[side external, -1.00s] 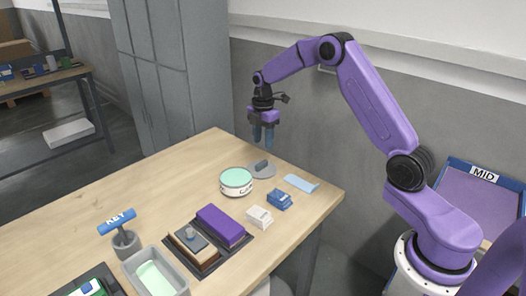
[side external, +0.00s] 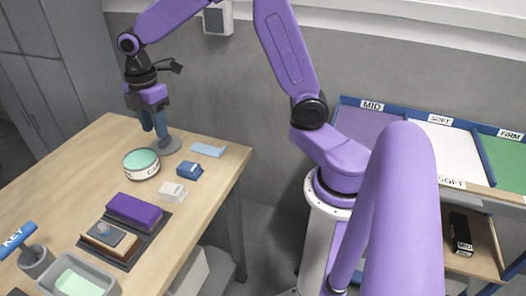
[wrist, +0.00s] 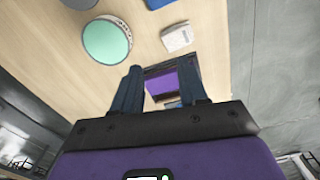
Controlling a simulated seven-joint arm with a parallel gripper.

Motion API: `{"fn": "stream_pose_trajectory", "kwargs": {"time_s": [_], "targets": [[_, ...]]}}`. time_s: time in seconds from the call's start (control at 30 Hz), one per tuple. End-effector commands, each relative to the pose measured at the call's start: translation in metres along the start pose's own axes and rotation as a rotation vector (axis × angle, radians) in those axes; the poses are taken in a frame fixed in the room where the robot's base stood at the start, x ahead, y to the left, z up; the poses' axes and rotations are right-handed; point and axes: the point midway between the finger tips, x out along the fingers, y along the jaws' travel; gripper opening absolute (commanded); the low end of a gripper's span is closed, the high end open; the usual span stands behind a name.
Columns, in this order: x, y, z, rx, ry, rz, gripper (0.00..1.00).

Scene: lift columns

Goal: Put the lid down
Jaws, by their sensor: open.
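The lid (side external: 166,147) is a grey disc lying flat on the table behind the round can. A grey-blue edge at the top of the wrist view may be part of it, but I cannot tell. My gripper (side external: 155,133) points down with its two blue fingers at the lid's left rear side, overlapping it in the side view. Its fingers (wrist: 160,85) stand apart in the wrist view with nothing held between them. The lid's knob is hard to make out behind the fingers. The round white can (side external: 141,164) with a mint-green top stands just in front of the lid.
A blue box (side external: 189,169), a white box (side external: 174,192) and a light blue cloth (side external: 208,150) lie right of the can. A tray (side external: 150,235) with a purple block (side external: 133,209) is in front. The table is clear to the left of the can.

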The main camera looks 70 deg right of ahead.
Motion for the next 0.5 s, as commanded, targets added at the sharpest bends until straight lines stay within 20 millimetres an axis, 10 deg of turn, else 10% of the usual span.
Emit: {"fn": "stream_pose_trajectory", "kwargs": {"time_s": [0.23, 0.5], "targets": [[-0.015, -0.111, -0.019, 0.094, 0.009, 0.004, 0.43], [-0.014, -0.220, 0.005, 0.206, 0.020, 0.001, 0.43]]}}
